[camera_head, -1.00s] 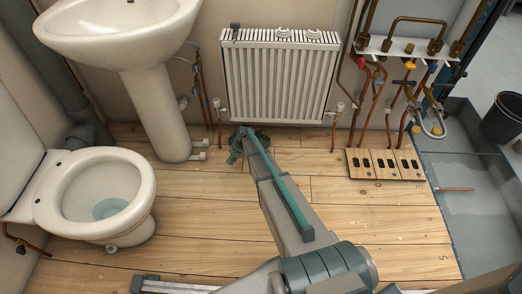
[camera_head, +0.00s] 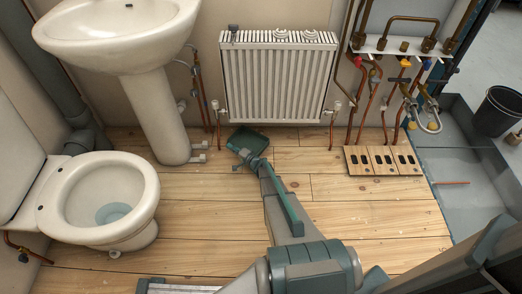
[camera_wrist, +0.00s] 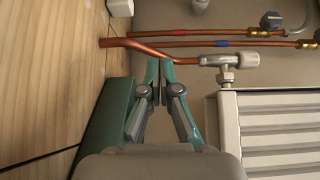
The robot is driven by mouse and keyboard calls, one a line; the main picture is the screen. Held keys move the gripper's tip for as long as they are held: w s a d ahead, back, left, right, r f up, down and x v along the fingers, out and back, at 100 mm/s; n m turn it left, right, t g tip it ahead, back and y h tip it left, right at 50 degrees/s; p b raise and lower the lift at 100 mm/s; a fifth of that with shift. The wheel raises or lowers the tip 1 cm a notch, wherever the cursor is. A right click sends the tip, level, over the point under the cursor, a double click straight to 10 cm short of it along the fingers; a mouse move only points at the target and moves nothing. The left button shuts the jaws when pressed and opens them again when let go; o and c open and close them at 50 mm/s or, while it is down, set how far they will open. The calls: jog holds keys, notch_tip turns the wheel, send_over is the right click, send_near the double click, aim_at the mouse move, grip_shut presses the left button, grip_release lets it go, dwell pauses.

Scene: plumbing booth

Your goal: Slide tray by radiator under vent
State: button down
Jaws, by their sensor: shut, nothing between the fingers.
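A shallow dark green tray (camera_head: 249,136) lies on the floorboards in front of the white radiator (camera_head: 274,85), below its lower left corner. In the wrist view the tray's green side (camera_wrist: 107,130) runs along the left of my fingers. My gripper (camera_head: 243,158) is low at the tray's near left edge, shut and empty; whether it touches the tray is unclear. In the wrist view the closed fingertips (camera_wrist: 159,64) point toward the wall beside the radiator valve (camera_wrist: 235,62). A small dark fitting (camera_head: 233,33), possibly the vent, sits on the radiator's top left corner.
Copper pipes (camera_wrist: 150,48) run close ahead of my fingertips. The basin pedestal (camera_head: 160,115) and toilet (camera_head: 98,195) stand left. Wooden blocks with dark slots (camera_head: 382,160) lie on the floor right of the radiator, under the pipe manifold (camera_head: 400,47). Floor between is clear.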

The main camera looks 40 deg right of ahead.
jog(key=shift+s+d+h, duration=0.25)
jog(key=shift+d+h, duration=0.05)
jog(key=shift+d, duration=0.3)
jog(key=b, duration=0.6)
send_over(263, 148)
jog(key=s+d, duration=0.3)
jog(key=shift+s+f, duration=0.15)
notch_tip(263, 148, down, 5)
jog(key=shift+a+f+b, duration=0.1)
jog(key=shift+b, duration=0.6)
jog(key=shift+w+a+r+b, duration=0.25)
jog(key=shift+w+a+b, duration=0.1)
jog(key=shift+a, duration=0.1)
jog(key=shift+a, duration=0.1)
jog(key=shift+w+a, duration=0.4)
jog(key=shift+a, duration=0.3)
jog(key=shift+d+b, duration=0.15)
jog(key=shift+b, duration=0.2)
